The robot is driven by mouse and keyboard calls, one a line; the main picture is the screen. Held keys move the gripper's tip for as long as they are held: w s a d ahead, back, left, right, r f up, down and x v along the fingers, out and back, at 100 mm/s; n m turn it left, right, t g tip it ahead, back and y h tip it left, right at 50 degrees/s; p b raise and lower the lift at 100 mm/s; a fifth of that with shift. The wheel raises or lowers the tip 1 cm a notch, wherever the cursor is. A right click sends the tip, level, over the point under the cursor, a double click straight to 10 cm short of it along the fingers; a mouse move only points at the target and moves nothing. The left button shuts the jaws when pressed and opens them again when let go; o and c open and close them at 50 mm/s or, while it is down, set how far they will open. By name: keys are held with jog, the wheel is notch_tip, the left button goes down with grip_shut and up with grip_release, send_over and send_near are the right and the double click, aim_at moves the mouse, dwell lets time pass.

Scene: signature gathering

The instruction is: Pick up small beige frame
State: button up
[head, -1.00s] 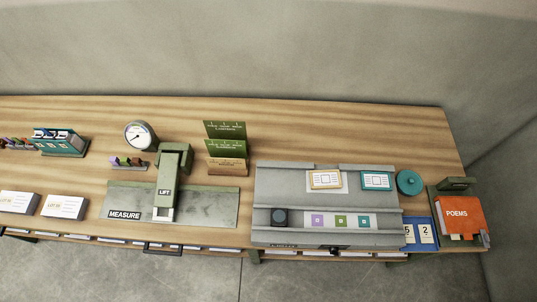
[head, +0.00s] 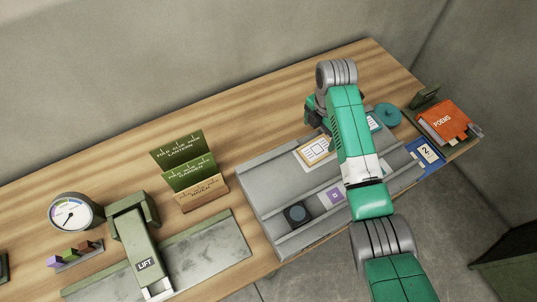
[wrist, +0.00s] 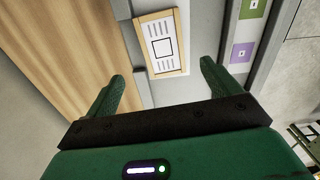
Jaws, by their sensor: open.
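The small beige frame (head: 316,150) has a thin tan border around a white printed card. It lies on a pale patch of the grey tray (head: 262,196), and my arm partly covers that area in the head view. In the wrist view the frame (wrist: 161,44) lies ahead of my gripper (wrist: 160,80), between the lines of its two green fingers. The gripper is open and empty, with the frame beyond the fingertips. In the head view my gripper is largely hidden behind my arm.
A teal-bordered frame (head: 374,121) sits right of my arm, beside a teal round object (head: 388,114). Purple (wrist: 242,52) and green (wrist: 251,8) tiles lie in the tray's front row near a dark block (head: 298,214). Green card holders (head: 188,170) stand left. An orange book (head: 444,121) is at right.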

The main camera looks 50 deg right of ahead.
aim_at(317, 149)
jog(key=shift+s+d+f, duration=0.1)
jog(key=shift+s+f, duration=0.05)
jog(key=shift+f, duration=0.1)
jog(key=f, duration=0.2)
jog(key=f+b, duration=0.1)
jog(key=f, duration=0.4)
jog(key=shift+s+f+b, duration=0.2)
jog(key=shift+s+b, duration=0.05)
jog(key=shift+b, duration=0.05)
jog(key=shift+r, duration=0.1)
jog(key=c, duration=1.1)
